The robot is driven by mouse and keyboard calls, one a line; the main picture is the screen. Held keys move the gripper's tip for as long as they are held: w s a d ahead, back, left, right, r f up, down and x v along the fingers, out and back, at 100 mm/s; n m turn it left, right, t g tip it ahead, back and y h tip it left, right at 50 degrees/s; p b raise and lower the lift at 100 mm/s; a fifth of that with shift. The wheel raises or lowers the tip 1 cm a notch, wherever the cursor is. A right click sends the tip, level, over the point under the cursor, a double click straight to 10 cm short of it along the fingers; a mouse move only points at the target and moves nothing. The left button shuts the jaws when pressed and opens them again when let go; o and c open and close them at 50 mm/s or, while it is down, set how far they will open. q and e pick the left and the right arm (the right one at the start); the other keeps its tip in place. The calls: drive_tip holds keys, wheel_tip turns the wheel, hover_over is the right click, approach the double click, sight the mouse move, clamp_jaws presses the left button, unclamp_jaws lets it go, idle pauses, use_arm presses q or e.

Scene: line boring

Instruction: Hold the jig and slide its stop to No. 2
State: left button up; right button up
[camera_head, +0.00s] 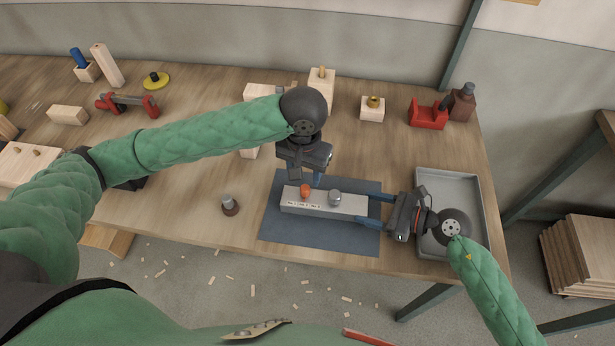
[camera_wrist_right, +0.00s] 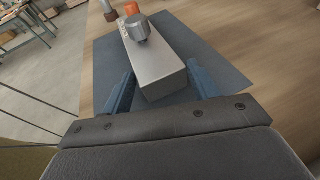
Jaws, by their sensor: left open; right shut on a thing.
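The jig (camera_head: 345,206) is a grey bar lying on a dark blue mat (camera_head: 290,236), with number labels along its front face at the left. An orange stop (camera_head: 305,190) stands on top near its left part, and a grey metal knob (camera_head: 335,198) stands right of it. My right gripper (camera_head: 371,209) is shut on the right end of the jig; in the right wrist view its blue fingers flank the jig (camera_wrist_right: 158,72). My left gripper (camera_head: 317,178) is open, just above and behind the orange stop. Whether it touches anything is hard to tell.
A grey tray (camera_head: 476,192) lies under my right wrist. A small dark cylinder piece (camera_head: 230,205) stands left of the mat. Wooden blocks (camera_head: 372,108), a red holder (camera_head: 428,114) and a red clamp (camera_head: 128,103) lie at the back. The table's front edge is just below the mat.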

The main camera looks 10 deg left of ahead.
idle(0.8)
drive_tip(key=o, duration=1.5)
drive_tip(key=shift+d, duration=0.1)
drive_tip(key=v, duration=1.1)
drive_tip(key=shift+s+d+r, duration=0.15)
drive_tip(key=shift+d, duration=0.2)
